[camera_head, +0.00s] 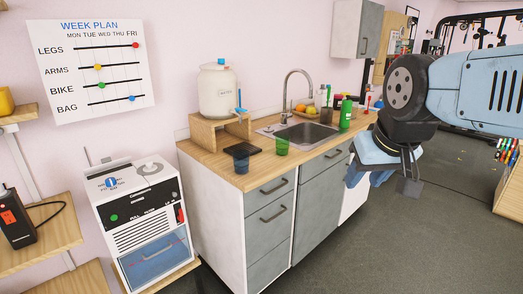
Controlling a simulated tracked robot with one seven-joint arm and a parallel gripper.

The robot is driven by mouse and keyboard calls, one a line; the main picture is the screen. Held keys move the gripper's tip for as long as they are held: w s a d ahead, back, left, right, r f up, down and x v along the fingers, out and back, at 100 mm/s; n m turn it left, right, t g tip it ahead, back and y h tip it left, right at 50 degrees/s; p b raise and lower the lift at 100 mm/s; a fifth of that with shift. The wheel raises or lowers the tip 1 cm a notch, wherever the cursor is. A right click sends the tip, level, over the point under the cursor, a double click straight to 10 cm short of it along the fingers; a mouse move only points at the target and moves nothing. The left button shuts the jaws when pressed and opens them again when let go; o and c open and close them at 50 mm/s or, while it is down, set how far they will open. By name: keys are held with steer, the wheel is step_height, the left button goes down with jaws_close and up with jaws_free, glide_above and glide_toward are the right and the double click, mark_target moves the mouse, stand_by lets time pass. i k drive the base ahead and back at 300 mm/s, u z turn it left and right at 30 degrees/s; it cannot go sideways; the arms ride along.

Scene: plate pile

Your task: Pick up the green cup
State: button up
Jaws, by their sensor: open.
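The green cup (281,146) is a small see-through green tumbler. It stands upright on the wooden counter (221,177), just left of the sink and near the front edge. My arm covers the upper right of the view.
A blue cup (241,163) stands left of the green cup, by a dark drip mat (250,146). A water container (217,92) sits on a wooden stand behind. The sink (305,134), a green bottle (346,113) and a fruit bowl (306,110) are to the right. The floor in front is clear.

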mark_target(282, 142)
steer(key=u, duration=0.05)
steer(key=i, duration=1)
steer(key=u, duration=0.05)
